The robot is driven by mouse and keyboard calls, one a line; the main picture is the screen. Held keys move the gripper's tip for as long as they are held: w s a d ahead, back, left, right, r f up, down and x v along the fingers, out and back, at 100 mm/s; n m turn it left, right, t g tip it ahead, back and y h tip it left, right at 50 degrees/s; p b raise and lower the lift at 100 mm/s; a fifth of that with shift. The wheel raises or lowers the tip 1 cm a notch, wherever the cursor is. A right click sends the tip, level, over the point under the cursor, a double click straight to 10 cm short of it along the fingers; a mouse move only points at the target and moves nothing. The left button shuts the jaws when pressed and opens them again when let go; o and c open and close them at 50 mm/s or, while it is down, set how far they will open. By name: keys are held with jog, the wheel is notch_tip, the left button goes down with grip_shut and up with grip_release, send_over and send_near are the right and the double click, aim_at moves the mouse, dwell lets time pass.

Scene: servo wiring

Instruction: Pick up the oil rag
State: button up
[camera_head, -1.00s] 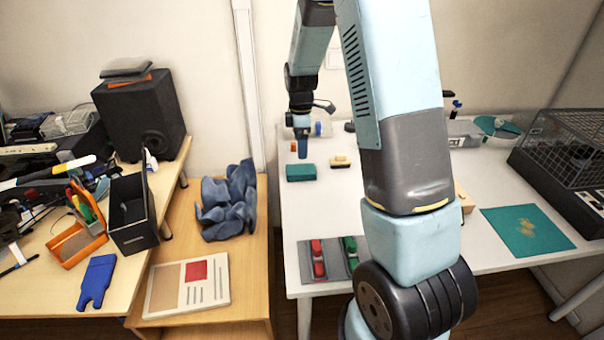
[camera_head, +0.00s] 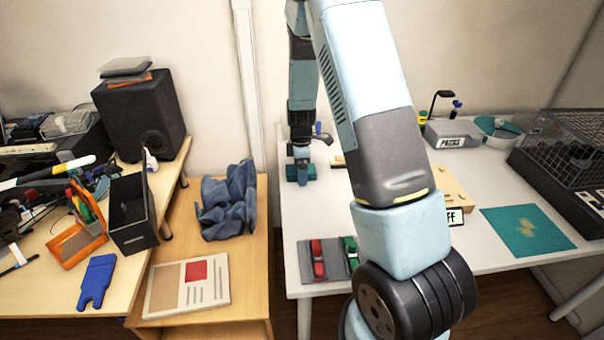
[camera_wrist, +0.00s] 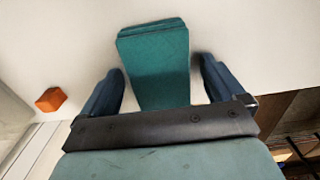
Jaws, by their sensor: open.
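A teal slab with a layered edge, which looks like a folded rag (camera_wrist: 158,70), lies on the white table. In the head view it (camera_head: 312,172) shows on both sides of my gripper (camera_head: 301,166), which hides its middle. In the wrist view my gripper (camera_wrist: 160,78) is open, with one dark blue finger on each side of the slab and a visible gap on both sides. A crumpled blue cloth (camera_head: 229,203) lies on the wooden table to the left; I cannot tell from looks alone which is the oil rag.
An orange block (camera_wrist: 50,99) sits left of my gripper in the wrist view. A grey tray (camera_head: 305,262) with red and green items is at the table's front. A stained teal mat (camera_head: 500,225) and a wire cage (camera_head: 570,140) stand right. The table around the slab is mostly clear.

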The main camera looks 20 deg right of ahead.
jog(key=c, duration=1.1)
jog(key=shift+r, duration=0.55)
jog(key=shift+c, duration=0.2)
notch_tip(320, 180, up, 2)
jog(key=shift+r, duration=0.25)
jog(key=s+r, duration=0.9)
jog(key=s, duration=0.5)
jog(key=shift+r, duration=0.25)
